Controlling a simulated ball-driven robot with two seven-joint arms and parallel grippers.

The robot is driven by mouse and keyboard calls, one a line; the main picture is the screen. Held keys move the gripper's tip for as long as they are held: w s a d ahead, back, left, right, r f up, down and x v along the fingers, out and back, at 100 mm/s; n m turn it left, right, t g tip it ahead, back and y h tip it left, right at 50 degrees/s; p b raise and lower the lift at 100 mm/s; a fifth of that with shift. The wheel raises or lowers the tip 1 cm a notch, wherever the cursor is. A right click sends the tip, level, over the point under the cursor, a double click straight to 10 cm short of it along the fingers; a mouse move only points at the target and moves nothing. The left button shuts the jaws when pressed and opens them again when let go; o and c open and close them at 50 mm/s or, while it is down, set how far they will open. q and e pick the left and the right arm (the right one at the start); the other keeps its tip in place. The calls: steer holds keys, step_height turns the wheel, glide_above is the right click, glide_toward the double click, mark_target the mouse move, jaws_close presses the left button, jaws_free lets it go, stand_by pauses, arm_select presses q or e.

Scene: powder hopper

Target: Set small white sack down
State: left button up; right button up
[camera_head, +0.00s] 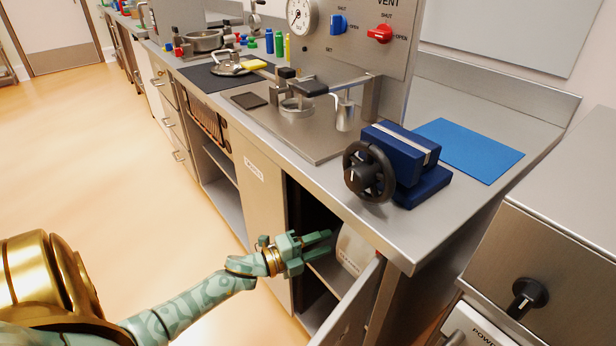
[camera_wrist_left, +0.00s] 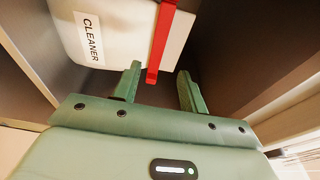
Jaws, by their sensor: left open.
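My left gripper (camera_head: 322,243) is open at the cabinet opening, beside the container. My right gripper is out of view.
The cabinet door (camera_head: 350,312) stands open close to my left gripper. Above, the counter carries a blue vise (camera_head: 400,160) with a black handwheel and a blue mat (camera_head: 468,148). Bare counter lies around the mat. The floor (camera_head: 110,150) at left is clear.

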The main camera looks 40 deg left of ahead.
arm_select(q)
steer(key=s+f+n+g+y, duration=0.8)
steer(key=s+f+n, duration=0.4)
steer(key=s+f, duration=1.6)
steer(key=s+d+f+n+g, duration=0.1)
steer(key=s+d+f+g, duration=0.1)
steer(key=s, duration=0.9)
steer(key=s+d+f+n+g, duration=0.2)
steer(key=s+g, duration=0.3)
steer(key=s, duration=0.6)
steer(key=s+d+f+n+g+h, duration=0.1)
steer(key=s+d+f+n+g, duration=0.1)
steer(key=s, duration=0.9)
steer(key=shift+s+d+f+g, duration=0.2)
steer(key=shift+d+f+g, duration=0.35)
steer(key=shift+d+g, duration=0.5)
